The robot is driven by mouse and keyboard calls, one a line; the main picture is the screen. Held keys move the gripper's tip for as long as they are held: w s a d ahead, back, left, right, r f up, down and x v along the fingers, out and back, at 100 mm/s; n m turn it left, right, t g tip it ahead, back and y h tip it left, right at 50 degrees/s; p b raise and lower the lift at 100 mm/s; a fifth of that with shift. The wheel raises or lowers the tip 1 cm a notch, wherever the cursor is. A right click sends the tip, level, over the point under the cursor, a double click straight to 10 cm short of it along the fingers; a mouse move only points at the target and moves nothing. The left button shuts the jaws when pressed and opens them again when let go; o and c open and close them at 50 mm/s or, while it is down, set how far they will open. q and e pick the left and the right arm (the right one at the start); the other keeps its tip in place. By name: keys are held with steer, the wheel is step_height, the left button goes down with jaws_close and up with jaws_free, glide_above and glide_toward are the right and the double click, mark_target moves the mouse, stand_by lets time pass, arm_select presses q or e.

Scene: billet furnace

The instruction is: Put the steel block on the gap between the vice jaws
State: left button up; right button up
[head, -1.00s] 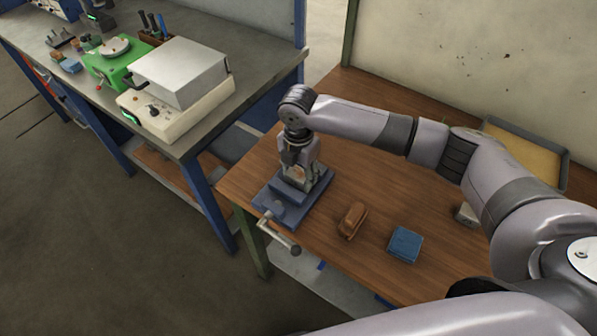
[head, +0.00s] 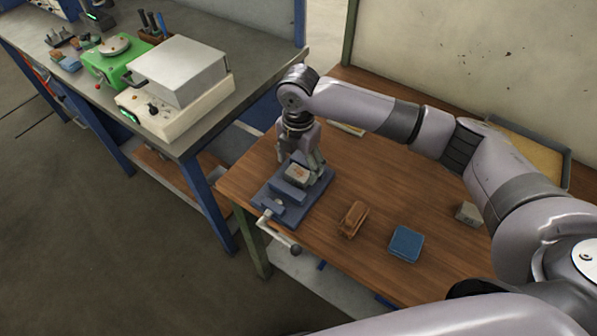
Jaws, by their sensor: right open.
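The blue vice (head: 309,206) stands at the left front of the wooden bench, its handle hanging over the edge. A small light-grey steel block (head: 297,174) with an orange mark lies on top of the vice jaws. The jaw gap under it is hidden. My right gripper (head: 302,160) points down just above the block. Its fingers are apart and the block shows below them; contact cannot be made out. My left gripper is not in view.
A brown brush (head: 353,219), a blue box (head: 406,244) and a grey block (head: 468,213) lie on the wooden bench (head: 375,185). A tray (head: 535,150) lies at the back right. The grey workbench at left carries a white-and-grey device (head: 180,85) and a green machine (head: 112,60).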

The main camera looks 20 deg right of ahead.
mark_target(298, 172)
step_height(298, 172, up, 8)
steer(key=b, duration=0.1)
steer(key=shift+r+b, duration=0.2)
steer(key=shift+b, duration=0.1)
steer(key=shift+c, duration=0.2)
stand_by(0.9)
